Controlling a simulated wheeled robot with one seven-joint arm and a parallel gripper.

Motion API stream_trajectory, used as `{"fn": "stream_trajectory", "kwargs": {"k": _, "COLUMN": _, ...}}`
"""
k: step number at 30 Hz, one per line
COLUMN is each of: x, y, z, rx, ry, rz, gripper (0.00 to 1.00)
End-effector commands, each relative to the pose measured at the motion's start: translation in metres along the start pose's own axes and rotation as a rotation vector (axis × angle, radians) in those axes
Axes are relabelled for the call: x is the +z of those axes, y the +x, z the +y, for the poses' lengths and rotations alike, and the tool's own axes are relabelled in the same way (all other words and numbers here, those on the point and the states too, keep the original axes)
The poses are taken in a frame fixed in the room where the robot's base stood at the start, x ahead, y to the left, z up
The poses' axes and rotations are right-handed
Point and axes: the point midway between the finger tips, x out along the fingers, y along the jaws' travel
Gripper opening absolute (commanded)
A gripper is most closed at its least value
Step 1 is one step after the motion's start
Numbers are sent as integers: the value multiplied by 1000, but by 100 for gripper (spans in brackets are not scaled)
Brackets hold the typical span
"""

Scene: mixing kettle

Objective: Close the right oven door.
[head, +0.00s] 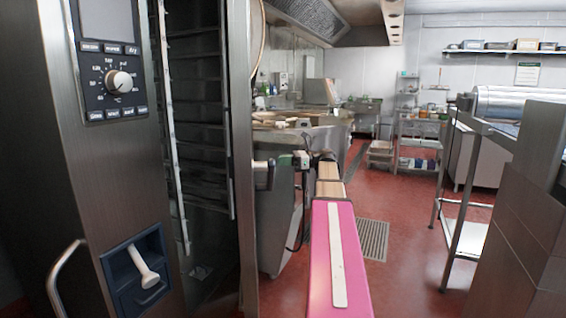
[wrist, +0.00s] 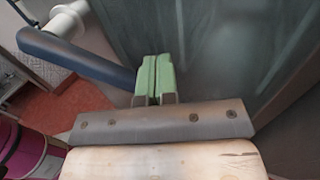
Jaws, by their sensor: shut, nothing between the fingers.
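The oven door (head: 246,130) stands open, seen nearly edge-on in the head view, with the dark racked oven cavity (head: 200,120) to its left. Its handle (head: 264,174) sticks out on the door's right side. In the wrist view the handle is a dark blue bar (wrist: 80,58) with a pale mount, and the greyish door face (wrist: 230,50) fills the background. My gripper (head: 300,160) is just right of the handle. Its green fingers (wrist: 155,76) are shut together and empty, by the bar's end. I cannot tell whether they touch bar or door.
The oven's control panel (head: 112,65) with a knob is at the left. A steel counter (head: 290,135) stands behind my gripper. A metal table (head: 470,190) is at the right. Red floor (head: 400,240) with a drain grate (head: 373,240) is open between them.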

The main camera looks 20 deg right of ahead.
Motion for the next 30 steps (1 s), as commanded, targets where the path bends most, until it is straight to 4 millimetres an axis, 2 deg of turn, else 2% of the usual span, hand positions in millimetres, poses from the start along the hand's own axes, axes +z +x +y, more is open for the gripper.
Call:
{"fn": "stream_trajectory", "kwargs": {"k": 1, "x": 0, "y": 12, "z": 2, "rx": 4, "ry": 0, "rz": 0, "gripper": 0}}
{"fn": "stream_trajectory", "kwargs": {"k": 9, "x": 0, "y": 62, "z": 1, "rx": 3, "ry": -1, "rz": 1, "gripper": 0}}
{"fn": "stream_trajectory", "kwargs": {"k": 15, "x": 0, "y": 90, "z": 1, "rx": 2, "ry": -1, "rz": 1, "gripper": 0}}
{"fn": "stream_trajectory", "kwargs": {"k": 21, "x": -1, "y": 104, "z": 0, "rx": 0, "ry": -1, "rz": 1, "gripper": 0}}
{"fn": "stream_trajectory", "kwargs": {"k": 30, "x": -1, "y": 106, "z": 0, "rx": 0, "ry": -1, "rz": 1, "gripper": 0}}
